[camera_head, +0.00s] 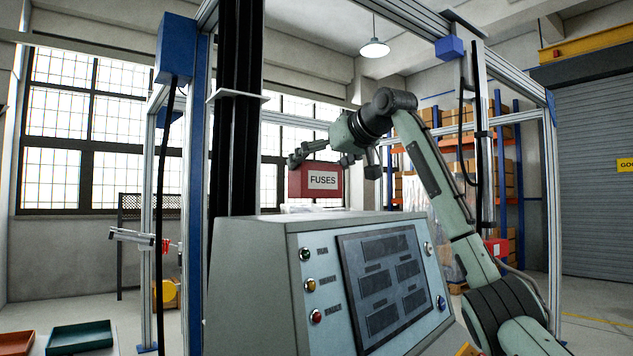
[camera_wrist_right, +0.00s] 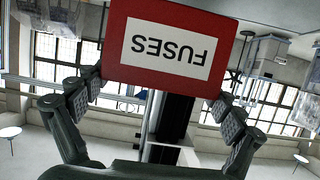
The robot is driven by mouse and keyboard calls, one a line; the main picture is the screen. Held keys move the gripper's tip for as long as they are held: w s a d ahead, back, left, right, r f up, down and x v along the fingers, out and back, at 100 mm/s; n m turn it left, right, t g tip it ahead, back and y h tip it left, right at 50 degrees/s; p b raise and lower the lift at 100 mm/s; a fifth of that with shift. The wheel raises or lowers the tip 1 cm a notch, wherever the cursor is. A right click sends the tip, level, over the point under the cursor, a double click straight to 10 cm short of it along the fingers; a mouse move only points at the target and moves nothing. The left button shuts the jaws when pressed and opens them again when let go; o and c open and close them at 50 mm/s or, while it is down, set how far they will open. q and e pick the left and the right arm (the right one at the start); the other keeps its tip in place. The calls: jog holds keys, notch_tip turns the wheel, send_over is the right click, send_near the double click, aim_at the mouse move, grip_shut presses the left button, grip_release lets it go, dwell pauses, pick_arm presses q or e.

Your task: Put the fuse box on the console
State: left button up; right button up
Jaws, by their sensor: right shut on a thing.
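The fuse box (camera_head: 314,184) is a red box with a white FUSES label. My right gripper (camera_head: 332,164) is shut on it, one finger at each side, and holds it up in the air. In the right wrist view the fuse box (camera_wrist_right: 172,88) shows upside down between the fingers. The console (camera_head: 251,275) is a grey-green cabinet with a sloped panel, a dark screen and coloured buttons. The box shows just above its top edge; I cannot tell whether it is over the top or behind it. My left gripper is out of view.
A dark upright column (camera_head: 235,110) stands behind the console, left of the box. A metal frame (camera_head: 552,200) surrounds the area. A green tray (camera_head: 80,338) and a red tray (camera_head: 16,343) are at lower left. Shelves with cartons (camera_head: 455,120) stand at the back right.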

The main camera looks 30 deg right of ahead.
aim_at(323, 176)
notch_tip(323, 176, down, 3)
jog(key=shift+r, duration=0.1)
jog(key=shift+f, duration=0.3)
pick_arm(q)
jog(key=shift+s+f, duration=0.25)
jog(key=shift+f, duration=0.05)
pick_arm(e)
jog(key=o, duration=1)
jog(key=shift+f, duration=0.1)
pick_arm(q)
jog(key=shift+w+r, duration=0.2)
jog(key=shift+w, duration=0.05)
